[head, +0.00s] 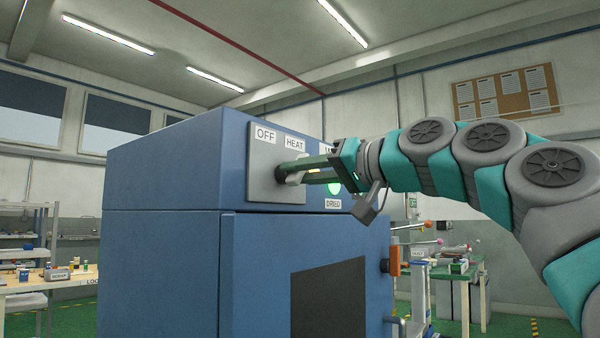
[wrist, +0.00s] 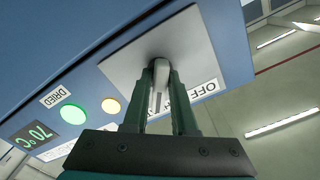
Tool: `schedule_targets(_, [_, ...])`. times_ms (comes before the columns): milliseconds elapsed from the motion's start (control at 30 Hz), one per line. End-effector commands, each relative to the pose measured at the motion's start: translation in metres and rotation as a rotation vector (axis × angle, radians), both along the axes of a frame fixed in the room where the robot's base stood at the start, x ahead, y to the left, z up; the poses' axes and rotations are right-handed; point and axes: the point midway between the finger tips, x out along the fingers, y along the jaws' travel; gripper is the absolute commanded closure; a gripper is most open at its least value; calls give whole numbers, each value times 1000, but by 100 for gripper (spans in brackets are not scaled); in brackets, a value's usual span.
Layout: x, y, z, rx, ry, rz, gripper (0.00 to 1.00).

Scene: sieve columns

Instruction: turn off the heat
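The heat knob (wrist: 160,78) is a pale grey bar on a grey plate (head: 268,145) on the front of a blue oven cabinet (head: 160,225). The plate carries the labels OFF (head: 265,134) and HEAT (head: 294,143). My gripper (head: 292,172) reaches in from the right at the plate. In the wrist view my gripper's fingers (wrist: 161,72) lie on both sides of the knob and look closed on it. The fingers partly hide the knob and the HEAT label, so which label it points to is unclear.
A green lamp (wrist: 73,114) glows by the label DRIED, beside a lit amber lamp (wrist: 110,106). A display (wrist: 38,134) reads 70 °C. An orange door handle part (head: 394,262) juts from the cabinet's right side. Benches with small items stand left and right behind.

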Motion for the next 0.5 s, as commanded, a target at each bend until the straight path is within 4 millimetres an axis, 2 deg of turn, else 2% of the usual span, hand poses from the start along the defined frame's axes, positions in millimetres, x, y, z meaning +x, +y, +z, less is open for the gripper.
schedule_targets(33, [0, 0, 0, 0, 0, 0, 82])
schedule_targets(200, [0, 0, 0, 0, 0, 0, 100])
schedule_targets(500, [0, 0, 0, 0, 0, 0, 100])
